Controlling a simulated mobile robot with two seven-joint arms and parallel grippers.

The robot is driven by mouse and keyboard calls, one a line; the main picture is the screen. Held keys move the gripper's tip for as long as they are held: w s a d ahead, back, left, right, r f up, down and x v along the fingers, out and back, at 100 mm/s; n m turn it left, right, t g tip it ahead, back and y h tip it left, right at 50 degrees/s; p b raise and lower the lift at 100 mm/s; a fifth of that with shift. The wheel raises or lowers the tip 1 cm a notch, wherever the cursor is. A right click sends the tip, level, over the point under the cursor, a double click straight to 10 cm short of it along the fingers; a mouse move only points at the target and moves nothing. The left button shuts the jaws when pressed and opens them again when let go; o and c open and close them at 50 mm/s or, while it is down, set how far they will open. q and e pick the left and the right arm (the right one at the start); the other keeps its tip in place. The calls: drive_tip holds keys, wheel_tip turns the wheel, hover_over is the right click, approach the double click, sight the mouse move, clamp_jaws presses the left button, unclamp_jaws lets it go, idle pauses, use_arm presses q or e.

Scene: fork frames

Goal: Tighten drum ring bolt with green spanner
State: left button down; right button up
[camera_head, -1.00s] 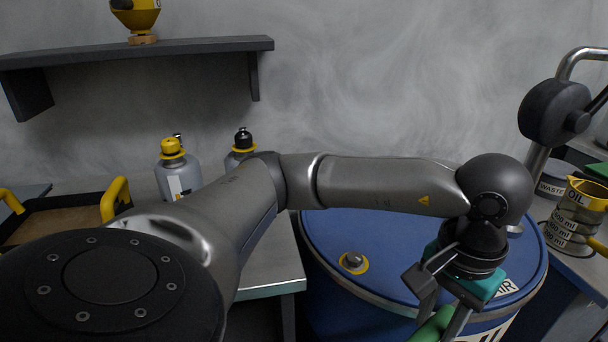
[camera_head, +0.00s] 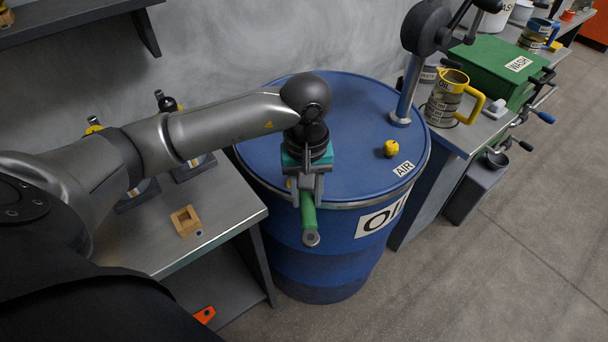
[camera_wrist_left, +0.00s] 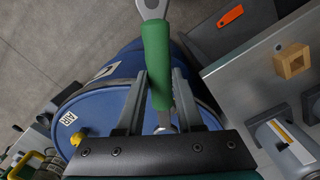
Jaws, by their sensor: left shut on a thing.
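My left gripper (camera_head: 308,190) is shut on the green spanner (camera_head: 309,213), over the near rim of the blue drum (camera_head: 350,120). In the left wrist view the green handle (camera_wrist_left: 157,60) lies between the two fingers (camera_wrist_left: 158,100). The spanner's grey metal head (camera_wrist_left: 153,8) points away from the gripper, and the floor shows behind it. In the head view the spanner's grey end (camera_head: 311,238) hangs in front of the drum's side. A grey ring (camera_head: 350,204) runs around the drum's rim. I cannot make out the ring bolt. My right gripper is not in view.
A yellow cap (camera_head: 391,149) sits on the drum lid. A metal bench (camera_head: 165,232) with a wooden block (camera_head: 186,221) stands left. Another bench on the right holds a yellow-handled oil jug (camera_head: 446,99) and a green box (camera_head: 497,68). The floor (camera_head: 450,270) at front right is clear.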

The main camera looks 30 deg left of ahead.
use_arm(q)
drive_tip(key=shift+a+r, duration=0.15)
drive_tip(key=shift+a, duration=0.05)
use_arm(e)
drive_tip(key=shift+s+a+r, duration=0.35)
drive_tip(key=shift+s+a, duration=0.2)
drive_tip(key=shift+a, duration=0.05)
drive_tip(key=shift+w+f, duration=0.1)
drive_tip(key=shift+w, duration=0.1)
use_arm(q)
drive_tip(key=shift+a, duration=0.1)
drive_tip(key=shift+s+f+b, duration=0.1)
drive_tip(key=shift+f+b, duration=0.25)
drive_tip(key=shift+b, duration=0.05)
wheel_tip(320, 180, down, 5)
drive_tip(key=b, duration=0.4)
drive_tip(key=shift+r+b, duration=0.1)
drive_tip(key=shift+b, duration=0.3)
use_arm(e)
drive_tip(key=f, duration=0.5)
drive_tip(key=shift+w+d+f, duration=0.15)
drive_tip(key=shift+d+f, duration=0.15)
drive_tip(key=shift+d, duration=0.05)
use_arm(q)
drive_tip(key=shift+b, duration=0.75)
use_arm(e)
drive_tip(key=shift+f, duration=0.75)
